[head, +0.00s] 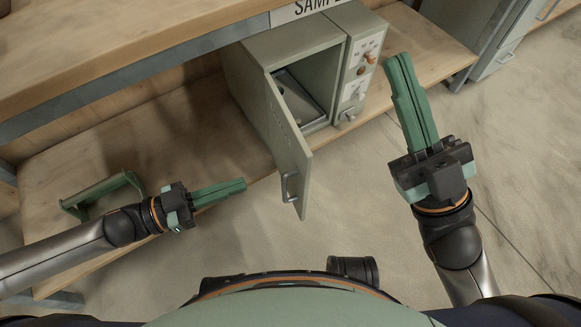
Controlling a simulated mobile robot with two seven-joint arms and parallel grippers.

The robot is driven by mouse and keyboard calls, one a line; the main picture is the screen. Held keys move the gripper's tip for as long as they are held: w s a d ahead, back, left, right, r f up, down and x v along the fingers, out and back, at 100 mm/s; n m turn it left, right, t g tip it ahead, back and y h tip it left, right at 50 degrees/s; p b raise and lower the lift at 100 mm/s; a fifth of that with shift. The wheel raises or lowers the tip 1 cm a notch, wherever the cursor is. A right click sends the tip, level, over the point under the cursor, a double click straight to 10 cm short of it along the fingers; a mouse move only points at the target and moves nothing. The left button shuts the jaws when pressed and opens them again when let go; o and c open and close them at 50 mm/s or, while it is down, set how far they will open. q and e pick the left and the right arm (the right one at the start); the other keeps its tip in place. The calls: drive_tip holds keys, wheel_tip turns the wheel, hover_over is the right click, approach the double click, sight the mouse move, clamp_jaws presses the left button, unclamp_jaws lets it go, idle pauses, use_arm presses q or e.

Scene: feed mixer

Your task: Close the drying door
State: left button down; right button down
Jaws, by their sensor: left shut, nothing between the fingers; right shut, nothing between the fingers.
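The drying oven (355,30) is a grey-green box on the low wooden shelf, with a control panel of knobs on its right side. Its drying door (287,145) is hinged on the left and stands wide open, swung out toward me past the shelf edge. A handle (287,187) sits near the door's free edge. A tray (298,100) shows inside the open chamber. My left gripper (240,186) is shut and empty, left of the door and apart from it. My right gripper (398,62) is shut and empty, to the right of the control panel.
A wooden upper shelf (120,40) with a metal edge overhangs at the left. A green handle-shaped frame (105,190) sits on the low shelf (60,160) at left. A grey metal cabinet (490,40) stands at the upper right. The concrete floor (365,215) between the grippers is clear.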

sight(306, 161)
use_arm(q)
drive_tip(key=b+x, duration=0.3)
drive_tip(key=x, duration=0.9)
drive_tip(key=shift+f, duration=0.1)
drive_tip(key=shift+d, duration=0.15)
